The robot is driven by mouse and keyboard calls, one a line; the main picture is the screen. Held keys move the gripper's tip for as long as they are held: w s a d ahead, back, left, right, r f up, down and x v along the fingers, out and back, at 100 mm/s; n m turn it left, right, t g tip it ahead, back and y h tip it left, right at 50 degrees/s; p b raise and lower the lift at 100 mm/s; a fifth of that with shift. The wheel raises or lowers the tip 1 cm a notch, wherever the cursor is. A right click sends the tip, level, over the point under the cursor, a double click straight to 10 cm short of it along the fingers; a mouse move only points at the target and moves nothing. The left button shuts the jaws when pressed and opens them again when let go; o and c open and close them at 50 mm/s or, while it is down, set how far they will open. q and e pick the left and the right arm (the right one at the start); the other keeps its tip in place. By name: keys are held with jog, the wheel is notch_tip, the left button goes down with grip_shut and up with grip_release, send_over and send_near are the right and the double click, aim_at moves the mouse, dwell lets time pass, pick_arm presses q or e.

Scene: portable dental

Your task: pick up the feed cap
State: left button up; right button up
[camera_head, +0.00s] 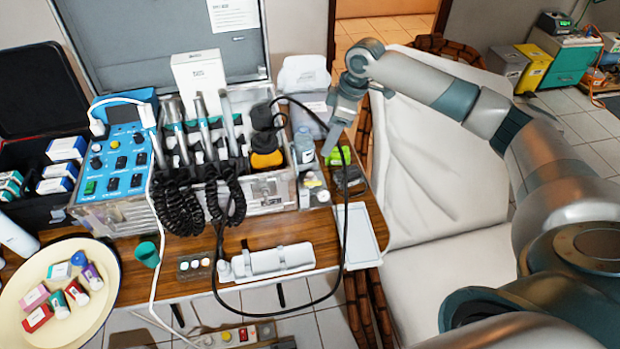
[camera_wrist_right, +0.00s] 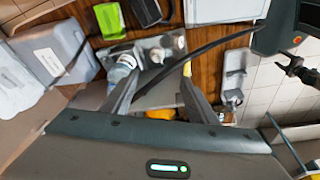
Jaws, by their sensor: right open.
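I cannot pick out the feed cap with certainty. A clear bottle (camera_head: 304,143) with a pale top stands at the right end of the dental unit; what looks like the same bottle is by the left finger in the right wrist view (camera_wrist_right: 124,66). Small bottles and jars (camera_head: 314,184) stand in a tray just in front of it. My right gripper (camera_head: 329,150) is open and points down beside the bottle, on its right. In the right wrist view its two fingers (camera_wrist_right: 159,80) are apart, with a black hose crossing between them. My left gripper is not in view.
The dental unit (camera_head: 105,212) with its coiled black hoses fills the table's middle. A black hose (camera_head: 345,215) loops near my right gripper. A green object (camera_head: 338,156) and a white tray (camera_head: 362,236) lie to the right. A round cream tray (camera_head: 98,318) is front left.

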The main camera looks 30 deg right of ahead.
pick_arm(q)
jog(key=r+p, duration=0.1)
jog(key=w+r+p, duration=0.1)
jog(key=r+p, duration=0.1)
jog(key=shift+w+r, duration=0.15)
jog(key=shift+r, duration=0.1)
pick_arm(e)
send_over(311, 174)
jog(key=s+d, duration=0.1)
jog(key=s, duration=0.1)
notch_tip(311, 174, down, 11)
jog(key=shift+w+f, duration=0.1)
jog(key=shift+f, duration=0.1)
jog(key=shift+w+a+f+p, duration=0.1)
jog(key=shift+w+f+p, duration=0.25)
jog(key=shift+f+p, duration=0.4)
jog(key=p+x, duration=0.1)
jog(key=x, duration=0.1)
jog(key=shift+w+f, duration=0.2)
jog(key=shift+f, duration=0.05)
jog(key=shift+w+a+f, duration=0.1)
jog(key=shift+f, duration=0.4)
pick_arm(q)
notch_tip(311, 174, up, 2)
jog(key=shift+r, duration=0.15)
pick_arm(e)
jog(key=shift+c, duration=0.5)
